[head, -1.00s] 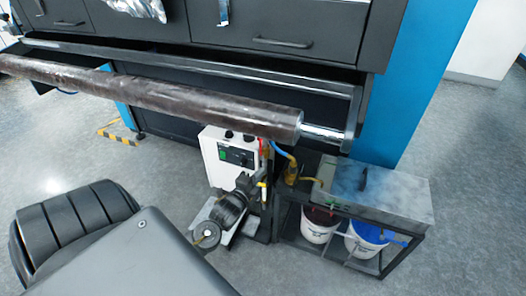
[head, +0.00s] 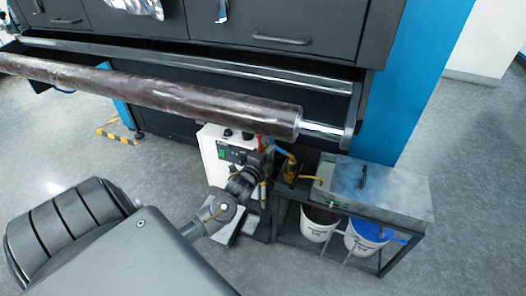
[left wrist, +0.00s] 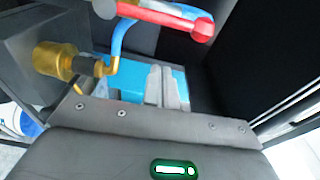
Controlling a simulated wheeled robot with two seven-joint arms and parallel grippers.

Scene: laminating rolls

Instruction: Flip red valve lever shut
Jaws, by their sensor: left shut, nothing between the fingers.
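The red valve lever (left wrist: 165,14) shows large at the top of the left wrist view, its rounded end pointing right. In the head view only a small red part (head: 264,143) shows below the dark roller's right end. My left gripper (left wrist: 167,84) is shut and empty, its grey fingertips below the lever in the wrist view. I cannot tell whether they touch it. In the head view my left gripper (head: 262,158) is close to the lever, in front of the white control box. My right gripper is out of view.
A brass fitting (left wrist: 55,60) and a blue hose (left wrist: 117,42) are beside the lever. The dark roller (head: 160,93) hangs above. A metal-topped cart (head: 395,190) with two buckets stands at right. Grey floor is open at left.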

